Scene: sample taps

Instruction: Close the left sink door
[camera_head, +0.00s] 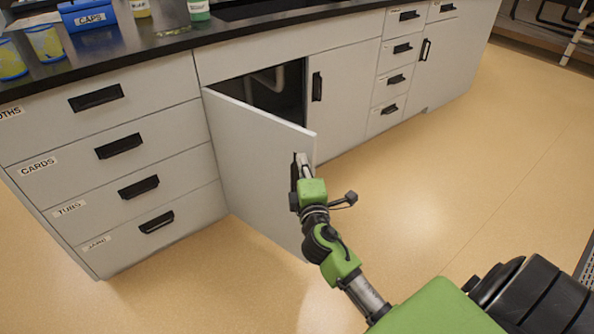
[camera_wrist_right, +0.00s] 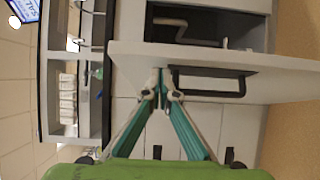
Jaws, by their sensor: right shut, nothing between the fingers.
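The left sink door (camera_head: 252,165) is a pale grey panel, hinged on its left side and swung well open toward me. A dark opening (camera_head: 275,92) with a pale pipe shows behind it. The door's black handle (camera_head: 294,172) is partly hidden by my right gripper (camera_head: 303,160). In the right wrist view, the right gripper (camera_wrist_right: 161,80) is shut and empty, its tips at the door face beside one end of the handle (camera_wrist_right: 210,82). I cannot tell whether the tips touch. My left gripper is not in view.
The right sink door (camera_head: 338,95) is shut. A stack of drawers (camera_head: 110,185) stands left of the opening, and narrower drawers (camera_head: 398,60) stand to the right. The black countertop (camera_head: 130,45) holds cups, bottles and a blue box (camera_head: 88,15). The floor (camera_head: 430,180) on the right is clear.

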